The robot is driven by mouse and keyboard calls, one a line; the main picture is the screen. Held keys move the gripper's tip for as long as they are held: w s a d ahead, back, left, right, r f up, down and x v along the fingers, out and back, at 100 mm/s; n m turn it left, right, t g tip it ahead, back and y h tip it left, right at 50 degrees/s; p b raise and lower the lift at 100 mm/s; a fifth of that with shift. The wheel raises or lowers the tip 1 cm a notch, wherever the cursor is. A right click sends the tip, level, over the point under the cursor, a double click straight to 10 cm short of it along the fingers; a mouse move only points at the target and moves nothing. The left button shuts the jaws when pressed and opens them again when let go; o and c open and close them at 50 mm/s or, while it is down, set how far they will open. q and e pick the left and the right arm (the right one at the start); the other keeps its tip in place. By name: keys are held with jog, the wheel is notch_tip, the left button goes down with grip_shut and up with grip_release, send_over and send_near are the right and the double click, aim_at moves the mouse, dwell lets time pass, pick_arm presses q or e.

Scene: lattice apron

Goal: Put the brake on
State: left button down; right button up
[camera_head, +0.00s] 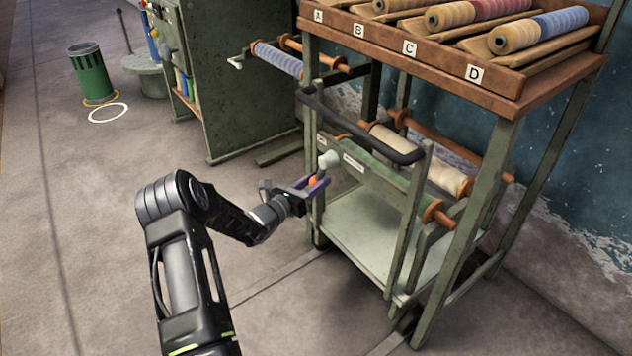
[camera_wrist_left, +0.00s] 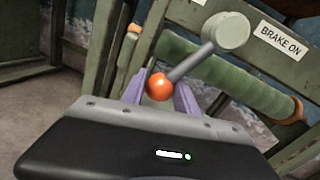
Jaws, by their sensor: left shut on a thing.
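The brake lever shows in the left wrist view as a grey rod with a round grey hub (camera_wrist_left: 226,32) and an orange ball knob (camera_wrist_left: 159,86). In the head view the hub (camera_head: 328,160) sits on the cart's green side rail and the orange knob (camera_head: 312,182) is partly covered by my gripper. A white label reading "BRAKE ON" (camera_wrist_left: 280,41) is to the right of the hub. My left gripper (camera_head: 314,185) has its purple fingers on both sides of the knob, shut on it. The lever slants down and left from the hub. My right gripper is not in view.
The cart (camera_head: 372,240) has a black push handle (camera_head: 362,131), a lower shelf and rollers. A green cabinet (camera_head: 235,80) stands behind left. A green bin (camera_head: 91,73) is farther off; the floor at left is clear.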

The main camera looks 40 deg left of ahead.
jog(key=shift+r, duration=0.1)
pick_arm(q)
jog(key=shift+s+d+n+p, duration=0.2)
jog(key=shift+d+n+p, duration=0.35)
jog(key=shift+p, duration=0.5)
jog(key=s+d+n+g+p, duration=0.1)
jog(key=d+n+p, duration=0.5)
jog(key=p, duration=0.3)
jog(key=shift+s+n+g+h, duration=0.4)
jog(key=shift+n, duration=0.25)
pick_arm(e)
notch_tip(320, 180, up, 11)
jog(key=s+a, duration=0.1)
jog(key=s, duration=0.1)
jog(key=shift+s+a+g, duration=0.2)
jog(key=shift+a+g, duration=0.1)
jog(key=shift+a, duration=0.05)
pick_arm(q)
jog(key=shift+d+f, duration=0.1)
jog(key=c, duration=0.9)
grip_release()
jog(key=shift+c, duration=0.2)
